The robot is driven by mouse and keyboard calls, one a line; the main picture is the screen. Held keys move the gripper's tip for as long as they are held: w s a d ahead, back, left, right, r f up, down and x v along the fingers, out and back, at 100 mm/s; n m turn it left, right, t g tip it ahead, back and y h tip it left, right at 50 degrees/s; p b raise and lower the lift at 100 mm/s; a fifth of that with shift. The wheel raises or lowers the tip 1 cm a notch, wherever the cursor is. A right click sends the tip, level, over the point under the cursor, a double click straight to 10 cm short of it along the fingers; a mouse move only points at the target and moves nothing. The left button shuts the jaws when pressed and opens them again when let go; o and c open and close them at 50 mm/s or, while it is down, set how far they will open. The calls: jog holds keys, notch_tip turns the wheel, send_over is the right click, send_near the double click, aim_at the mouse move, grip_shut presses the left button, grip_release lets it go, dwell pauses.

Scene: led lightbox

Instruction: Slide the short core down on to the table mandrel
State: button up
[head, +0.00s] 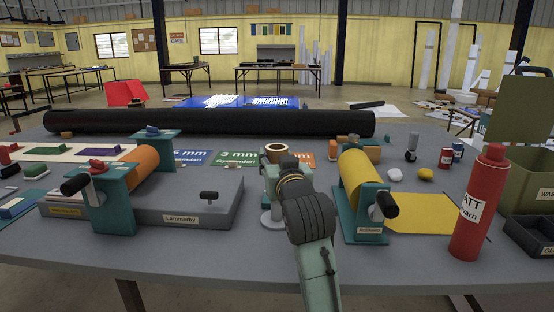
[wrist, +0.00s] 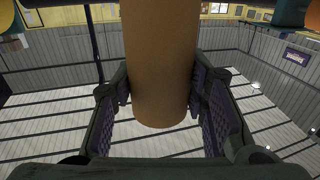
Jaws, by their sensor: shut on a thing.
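The short core (head: 277,148) is a brown cardboard tube. In the head view its open top rim shows just beyond my gripper (head: 279,172), and my wrist hides much of the rest. In the wrist view the core (wrist: 160,65) stands between the two dark, purple-padded fingers of my gripper (wrist: 162,100), which is shut on it. Below it in the head view a pale grey round foot (head: 271,220) rests on the table; it looks like the base of the table mandrel. I cannot tell whether the core is around the mandrel.
Left stands a teal stand with an orange roll (head: 143,163) on a grey base (head: 195,212). Right stands a teal stand with a yellow roll (head: 360,172). A red bottle (head: 478,215) stands at the right front. A long black roll (head: 210,123) lies behind.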

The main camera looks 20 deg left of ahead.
jog(key=shift+f+b, duration=2.05)
jog(key=shift+f, duration=1.6)
jog(key=o, duration=1.2)
jog(key=shift+r, duration=0.1)
jog(key=shift+p+v, duration=0.45)
jog(key=shift+v, duration=3.55)
